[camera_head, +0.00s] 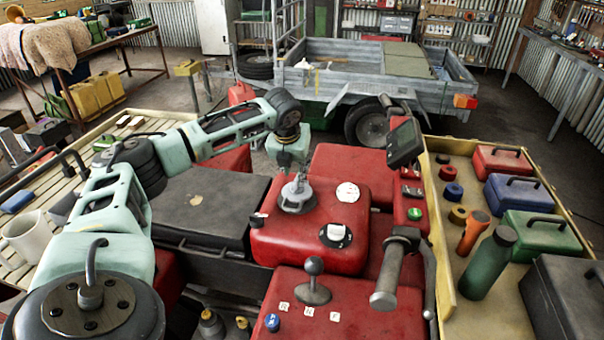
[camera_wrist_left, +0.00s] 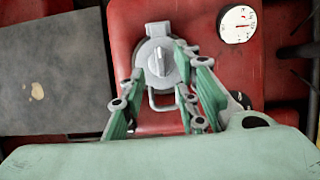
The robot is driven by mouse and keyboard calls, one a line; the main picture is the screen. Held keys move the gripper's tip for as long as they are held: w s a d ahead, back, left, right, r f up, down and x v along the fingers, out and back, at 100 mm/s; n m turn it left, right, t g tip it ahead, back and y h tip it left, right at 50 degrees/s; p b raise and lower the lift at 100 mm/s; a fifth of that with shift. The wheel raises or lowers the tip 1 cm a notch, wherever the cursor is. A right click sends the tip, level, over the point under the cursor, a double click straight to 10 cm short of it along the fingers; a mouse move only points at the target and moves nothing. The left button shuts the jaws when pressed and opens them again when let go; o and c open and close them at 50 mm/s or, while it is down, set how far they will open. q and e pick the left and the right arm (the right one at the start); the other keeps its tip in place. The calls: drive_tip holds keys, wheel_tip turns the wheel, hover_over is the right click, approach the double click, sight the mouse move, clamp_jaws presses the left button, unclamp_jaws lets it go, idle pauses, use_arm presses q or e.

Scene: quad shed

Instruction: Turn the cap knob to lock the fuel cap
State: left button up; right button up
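The fuel cap (camera_head: 296,199) is a round grey cap on the red tank (camera_head: 335,237). In the left wrist view the cap (camera_wrist_left: 148,48) has a raised knob (camera_wrist_left: 160,62) whose ridge runs roughly up and down the picture. A wire loop (camera_wrist_left: 161,107) sits at the cap's lower side and a square tab at its upper side. My left gripper (camera_head: 297,172) is over the cap, pointing down. Its fingers are apart, one on each side of the knob in the wrist view; I see no contact. Their exact height over the cap is unclear. My right gripper is not in view.
A white gauge (camera_head: 347,192) and a black-and-white dial (camera_head: 336,235) are beside the cap. A handlebar grip (camera_head: 391,272) and a knobbed lever (camera_head: 313,285) stand nearer. A tray (camera_head: 497,318) with tool boxes and a green bottle (camera_head: 488,262) is at right.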

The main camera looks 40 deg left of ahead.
sight(297, 179)
use_arm(q)
drive_tip(key=shift+p+x, duration=0.4)
drive_tip(key=shift+x, duration=0.8)
drive_tip(key=shift+w+a+f, duration=0.15)
drive_tip(key=shift+f, duration=0.45)
drive_tip(key=shift+w+a+f, duration=0.1)
drive_tip(key=shift+w+f, duration=0.3)
drive_tip(key=shift+f, duration=0.2)
clamp_jaws()
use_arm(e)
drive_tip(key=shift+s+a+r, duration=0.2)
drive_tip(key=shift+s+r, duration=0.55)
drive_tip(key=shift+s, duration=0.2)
